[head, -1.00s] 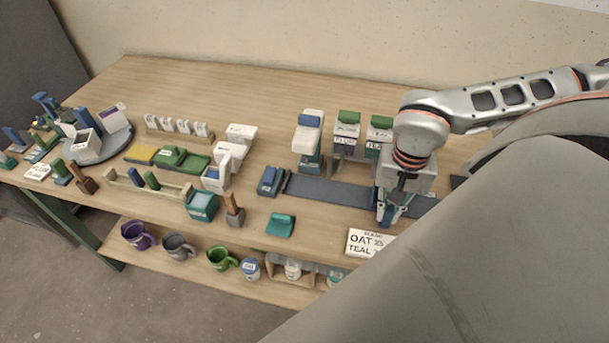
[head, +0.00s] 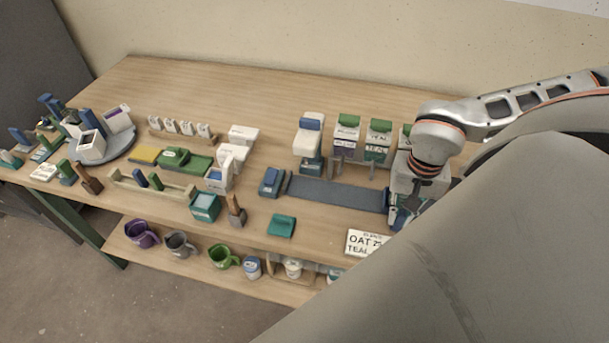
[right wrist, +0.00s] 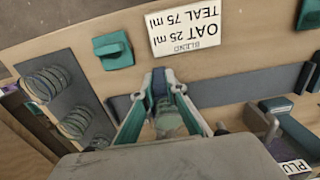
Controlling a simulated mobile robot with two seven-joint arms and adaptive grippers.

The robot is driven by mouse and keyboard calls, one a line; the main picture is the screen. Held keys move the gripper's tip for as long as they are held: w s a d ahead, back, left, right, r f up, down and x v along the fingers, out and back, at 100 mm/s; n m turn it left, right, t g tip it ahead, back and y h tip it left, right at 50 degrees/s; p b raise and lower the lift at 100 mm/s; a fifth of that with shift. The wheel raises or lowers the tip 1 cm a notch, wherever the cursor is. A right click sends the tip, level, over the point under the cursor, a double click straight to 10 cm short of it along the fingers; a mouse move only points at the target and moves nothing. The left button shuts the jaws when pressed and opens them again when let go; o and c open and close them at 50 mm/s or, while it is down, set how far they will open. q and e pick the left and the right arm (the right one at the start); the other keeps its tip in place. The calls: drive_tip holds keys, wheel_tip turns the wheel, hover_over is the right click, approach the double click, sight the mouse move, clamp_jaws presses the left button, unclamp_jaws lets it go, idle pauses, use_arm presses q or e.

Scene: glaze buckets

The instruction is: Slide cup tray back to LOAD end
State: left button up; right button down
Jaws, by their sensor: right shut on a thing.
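The cup tray (right wrist: 159,82) shows in the right wrist view as a blue upright piece between my fingers, with a clear, pale greenish cup (right wrist: 170,122) close to it. My right gripper (right wrist: 160,90) is shut on the tray. In the head view the right gripper (head: 402,212) is over the right part of a long dark track (head: 335,193), and my arm partly hides the tray there. The track also shows in the wrist view (right wrist: 240,88). No LOAD marking is readable. My left gripper is not in view.
A blue block (head: 271,181) stands at the track's left end. Labelled dispensers (head: 346,135) line its far side. A recipe card (head: 366,242) and a teal block (head: 282,226) lie on the near side. A dark plate with coils (right wrist: 60,100) shows in the wrist view.

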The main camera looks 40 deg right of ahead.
drive_tip(key=shift+s+d+p, duration=0.5)
drive_tip(key=shift+s+d, duration=0.45)
drive_tip(key=shift+s, duration=0.15)
drive_tip(key=shift+s+d+p, duration=0.3)
drive_tip(key=shift+s+d, duration=1.2)
drive_tip(key=shift+s, duration=0.3)
drive_tip(key=c, duration=2.1)
unclamp_jaws()
drive_tip(key=shift+c, duration=0.2)
